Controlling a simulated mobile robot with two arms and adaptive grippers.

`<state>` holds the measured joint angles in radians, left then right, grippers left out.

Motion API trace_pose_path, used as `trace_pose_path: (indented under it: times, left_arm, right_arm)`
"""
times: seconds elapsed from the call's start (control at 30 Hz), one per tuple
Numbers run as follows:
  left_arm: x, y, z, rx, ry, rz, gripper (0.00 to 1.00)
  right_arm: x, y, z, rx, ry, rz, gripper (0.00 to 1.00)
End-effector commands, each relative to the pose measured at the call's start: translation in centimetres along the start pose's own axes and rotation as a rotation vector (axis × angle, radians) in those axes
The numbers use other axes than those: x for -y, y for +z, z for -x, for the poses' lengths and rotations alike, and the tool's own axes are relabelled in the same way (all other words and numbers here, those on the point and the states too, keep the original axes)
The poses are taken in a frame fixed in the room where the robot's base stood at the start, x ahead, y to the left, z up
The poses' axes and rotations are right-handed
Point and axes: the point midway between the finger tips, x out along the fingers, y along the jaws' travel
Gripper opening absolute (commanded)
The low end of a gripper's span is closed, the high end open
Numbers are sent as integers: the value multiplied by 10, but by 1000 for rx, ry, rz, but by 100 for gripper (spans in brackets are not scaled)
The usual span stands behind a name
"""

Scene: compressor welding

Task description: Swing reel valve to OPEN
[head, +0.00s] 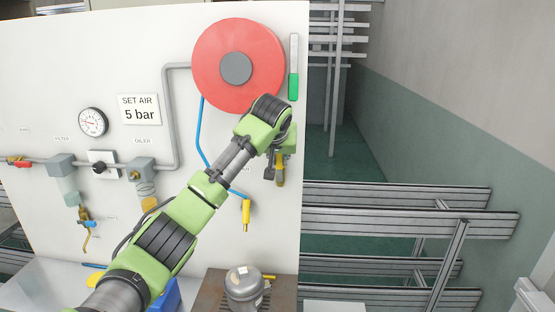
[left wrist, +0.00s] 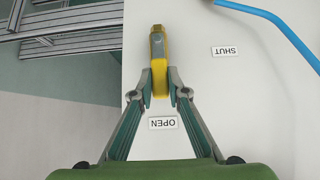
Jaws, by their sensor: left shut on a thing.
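The yellow reel valve lever (left wrist: 158,62) stands out from the white panel. In the left wrist view it runs down from the top middle, and its lower end is between my fingertips. My left gripper (left wrist: 162,95) is shut on it. The OPEN label (left wrist: 162,123) shows upside down between my fingers, and the SHUT label (left wrist: 226,50) is to the upper right. In the head view my left gripper (head: 273,168) is below the red reel (head: 215,75), with part of the yellow lever (head: 281,180) showing beside it. My right gripper is not in view.
A blue hose (head: 200,130) runs from the reel to a yellow hanging tool (head: 246,215). A grey pipe, gauge (head: 92,122) and filter fittings are on the panel's left. A grey compressor (head: 243,286) stands below. Metal rails (head: 400,222) lie right of the panel edge.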

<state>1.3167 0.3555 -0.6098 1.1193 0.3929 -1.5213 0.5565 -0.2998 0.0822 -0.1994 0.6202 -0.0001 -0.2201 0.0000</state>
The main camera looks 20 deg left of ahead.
Motion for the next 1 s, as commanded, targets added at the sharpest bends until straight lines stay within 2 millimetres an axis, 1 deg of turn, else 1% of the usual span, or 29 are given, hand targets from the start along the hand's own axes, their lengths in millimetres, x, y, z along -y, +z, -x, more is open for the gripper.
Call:
trace_pose_path:
  times: [0.33, 0.37, 0.4, 0.43, 0.77, 0.87, 0.97, 1.0]
  left_arm:
    - [-1, 1, -1, 2, -1, -3, 0]
    - [-1, 1, -1, 2, 0, -3, 20]
    - [-1, 1, -1, 3, 0, -3, 30]
    - [-1, 1, -1, 3, 0, -2, 32]
    - [0, 0, 1, 1, 0, -1, 32]
    - [-1, 0, 8, 1, 0, -1, 32]
    - [-1, -1, 23, -2, 2, -2, 32]
    - [-1, 0, 31, -2, 1, -2, 32]
  right_arm:
    - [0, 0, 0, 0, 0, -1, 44]
    - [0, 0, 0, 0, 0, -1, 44]
    - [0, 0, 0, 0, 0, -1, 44]
    - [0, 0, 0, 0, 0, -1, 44]
    - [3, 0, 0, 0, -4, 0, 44]
    - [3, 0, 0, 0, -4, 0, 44]
    - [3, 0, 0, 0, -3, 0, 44]
    - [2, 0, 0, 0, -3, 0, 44]
